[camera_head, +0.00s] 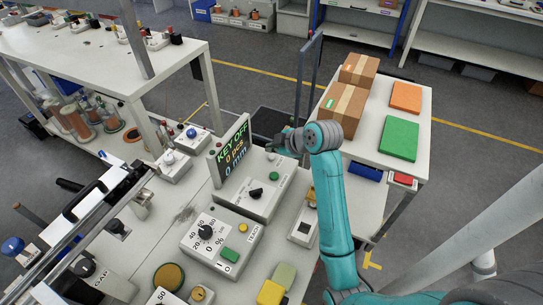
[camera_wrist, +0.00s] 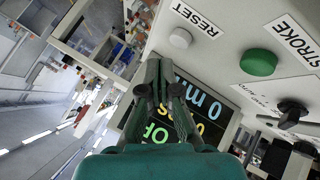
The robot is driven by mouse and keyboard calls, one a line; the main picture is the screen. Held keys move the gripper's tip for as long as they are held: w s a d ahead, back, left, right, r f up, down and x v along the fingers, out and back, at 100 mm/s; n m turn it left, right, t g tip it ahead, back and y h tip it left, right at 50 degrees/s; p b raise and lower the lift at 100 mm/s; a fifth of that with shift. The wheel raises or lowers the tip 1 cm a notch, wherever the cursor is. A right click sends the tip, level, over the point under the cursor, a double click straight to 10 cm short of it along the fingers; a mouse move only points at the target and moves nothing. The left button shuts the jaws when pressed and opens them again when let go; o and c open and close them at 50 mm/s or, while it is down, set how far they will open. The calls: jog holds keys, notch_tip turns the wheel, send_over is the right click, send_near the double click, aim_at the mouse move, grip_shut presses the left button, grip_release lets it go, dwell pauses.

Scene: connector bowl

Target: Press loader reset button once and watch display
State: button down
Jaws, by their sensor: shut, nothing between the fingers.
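The loader display (camera_head: 234,151) stands upright on the bench and reads "KEY OFF", "0 pcs", "0 mm". Its control box (camera_head: 248,204) carries a green button (camera_head: 273,176) and a black knob (camera_head: 256,193). In the wrist view the pale round button (camera_wrist: 181,38) sits by the "RESET" label (camera_wrist: 197,25), beside the green button (camera_wrist: 258,62) labelled "STROKE". My gripper (camera_head: 282,143) is shut and empty, just right of the display. In the wrist view its fingers (camera_wrist: 160,90) cover part of the display (camera_wrist: 207,105) and appear apart from the reset button.
A dial box (camera_head: 218,243) with a green switch sits in front of the loader box. A side table at right holds cardboard boxes (camera_head: 346,101), a green block (camera_head: 399,138) and an orange block (camera_head: 406,97). A small box with a blue knob (camera_head: 191,140) stands behind the display.

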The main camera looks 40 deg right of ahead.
aim_at(273, 158)
jog(key=shift+r, duration=2.2)
